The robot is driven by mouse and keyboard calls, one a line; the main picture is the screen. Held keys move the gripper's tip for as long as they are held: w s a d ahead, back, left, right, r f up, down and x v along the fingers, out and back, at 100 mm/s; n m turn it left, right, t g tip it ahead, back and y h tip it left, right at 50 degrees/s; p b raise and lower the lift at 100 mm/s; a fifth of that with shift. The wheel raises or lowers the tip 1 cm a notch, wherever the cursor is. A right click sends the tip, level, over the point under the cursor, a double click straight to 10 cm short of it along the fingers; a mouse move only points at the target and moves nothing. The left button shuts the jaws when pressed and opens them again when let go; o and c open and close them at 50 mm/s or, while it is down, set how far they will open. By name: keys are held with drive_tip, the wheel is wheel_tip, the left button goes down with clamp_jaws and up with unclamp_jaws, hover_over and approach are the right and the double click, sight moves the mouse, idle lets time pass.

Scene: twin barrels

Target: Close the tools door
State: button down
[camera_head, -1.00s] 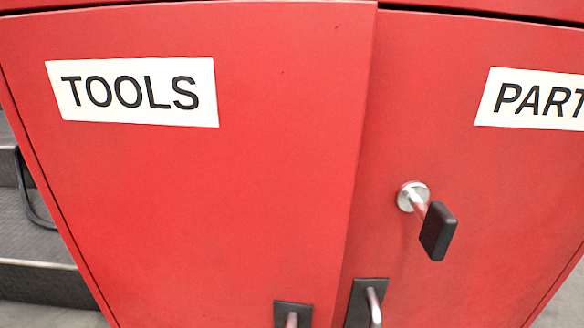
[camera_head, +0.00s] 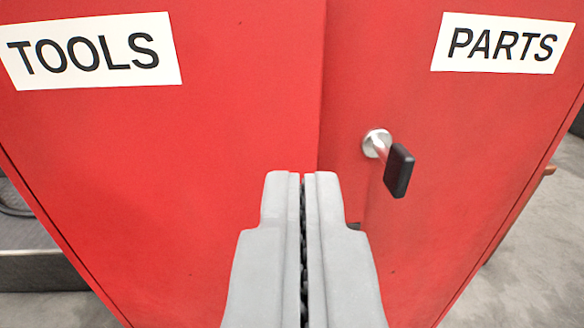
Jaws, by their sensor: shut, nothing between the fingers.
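The red tools door (camera_head: 215,130) fills the left half of the view, with a white TOOLS label (camera_head: 90,52) at its upper left. Its right edge runs down beside the parts door (camera_head: 480,130) and seems to stand slightly proud of it; the exact gap cannot be told. My gripper (camera_head: 303,178) is shut and empty, pointing at the doors low in the middle of the view, over the tools door's right edge. Whether it touches the door cannot be told. The gripper hides the lower door handles; a dark bit shows at its right.
A silver lock with a black-headed key or knob (camera_head: 399,170) sticks out of the parts door, right of my gripper. A white PARTS label (camera_head: 502,43) is above it. Grey floor (camera_head: 535,235) shows at the right, and a grey step at the lower left.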

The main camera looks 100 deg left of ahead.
sight(305, 86)
drive_tip(key=a, duration=0.4)
drive_tip(key=s+a, duration=0.1)
drive_tip(key=a, duration=0.6)
drive_tip(key=shift+s+a, duration=0.15)
drive_tip(key=shift+a, duration=0.25)
drive_tip(key=a+g, duration=0.1)
drive_tip(key=a, duration=0.1)
drive_tip(key=a+n+g, duration=0.1)
drive_tip(key=a, duration=0.1)
drive_tip(key=shift+s+n+g+h, duration=0.1)
drive_tip(key=shift+n+g+h, duration=0.2)
drive_tip(key=shift+a, duration=0.15)
